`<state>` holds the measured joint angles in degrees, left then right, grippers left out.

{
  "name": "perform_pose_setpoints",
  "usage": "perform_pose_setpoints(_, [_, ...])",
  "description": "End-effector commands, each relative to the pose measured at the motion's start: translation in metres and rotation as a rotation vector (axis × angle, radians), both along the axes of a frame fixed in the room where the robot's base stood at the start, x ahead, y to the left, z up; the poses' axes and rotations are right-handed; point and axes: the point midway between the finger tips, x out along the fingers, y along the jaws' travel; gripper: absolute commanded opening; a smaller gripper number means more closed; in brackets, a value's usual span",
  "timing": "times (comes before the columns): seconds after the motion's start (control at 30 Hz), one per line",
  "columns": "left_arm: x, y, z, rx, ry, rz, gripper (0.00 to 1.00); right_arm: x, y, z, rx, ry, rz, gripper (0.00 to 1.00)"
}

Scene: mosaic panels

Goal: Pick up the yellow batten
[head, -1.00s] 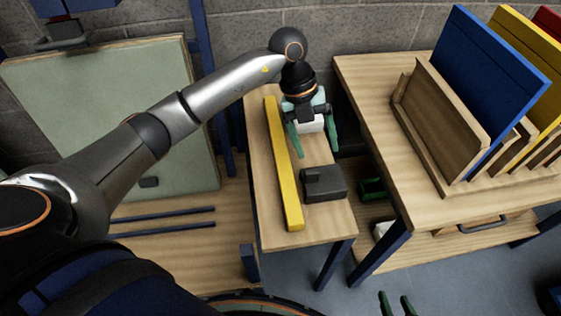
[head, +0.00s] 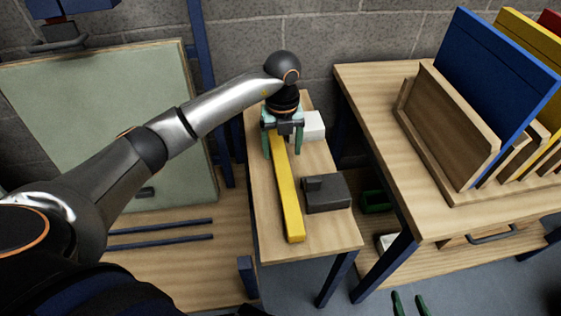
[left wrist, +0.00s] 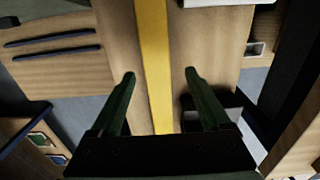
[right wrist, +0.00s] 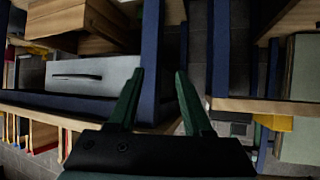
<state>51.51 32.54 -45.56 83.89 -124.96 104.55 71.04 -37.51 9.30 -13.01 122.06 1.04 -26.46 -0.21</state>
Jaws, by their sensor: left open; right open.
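The yellow batten (head: 289,201) lies lengthwise on the narrow wooden table. My left gripper (head: 282,150) is over its far part, open, with one green finger on each side in the head view. In the left wrist view the batten (left wrist: 155,65) runs between the two open fingers of my left gripper (left wrist: 160,78); I cannot tell whether they touch it. The batten's far end is hidden by the gripper. My right gripper (head: 410,304) shows only its fingertips at the bottom edge of the head view. In its wrist view the right gripper (right wrist: 160,72) is open and empty.
A dark grey block (head: 327,193) sits close to the right of the batten. A white block (head: 314,125) lies near my left gripper. A table with a wooden rack (head: 440,125) holding blue and yellow panels stands to the right. A greenish board (head: 100,120) leans at the left.

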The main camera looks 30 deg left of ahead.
Motion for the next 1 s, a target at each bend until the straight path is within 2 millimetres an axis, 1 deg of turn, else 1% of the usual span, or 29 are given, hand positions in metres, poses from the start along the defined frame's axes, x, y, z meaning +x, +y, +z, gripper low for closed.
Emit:
perform_pose_setpoints(0.03, [-0.001,0.002,-0.01,0.0,0.003,0.002,0.8,0.007,0.0,0.008,0.0,-0.044,0.002,0.5])
perform_pose_setpoints(0.1, [-0.002,0.004,-0.019,0.001,0.003,0.002,0.8,0.014,-0.001,0.019,-0.001,-0.094,0.004,0.5])
perform_pose_setpoints(0.2, [-0.002,0.004,-0.03,-0.001,0.002,0.0,0.8,0.022,-0.001,0.032,-0.001,-0.154,0.007,0.5])
perform_pose_setpoints(0.3, [-0.002,0.004,-0.037,0.0,0.001,0.0,0.8,0.026,-0.001,0.041,0.0,-0.192,0.009,0.5])
perform_pose_setpoints(0.4, [-0.002,0.004,-0.039,0.001,0.001,0.0,0.8,0.028,-0.001,0.045,0.0,-0.208,0.01,0.5])
perform_pose_setpoints(0.6, [-0.001,0.004,-0.038,0.0,0.0,0.0,0.79,0.028,-0.001,0.045,-0.001,-0.208,0.01,0.5])
perform_pose_setpoints(1.0, [-0.001,0.004,-0.038,0.0,0.0,0.0,0.34,0.028,-0.001,0.045,-0.001,-0.206,0.009,0.5])
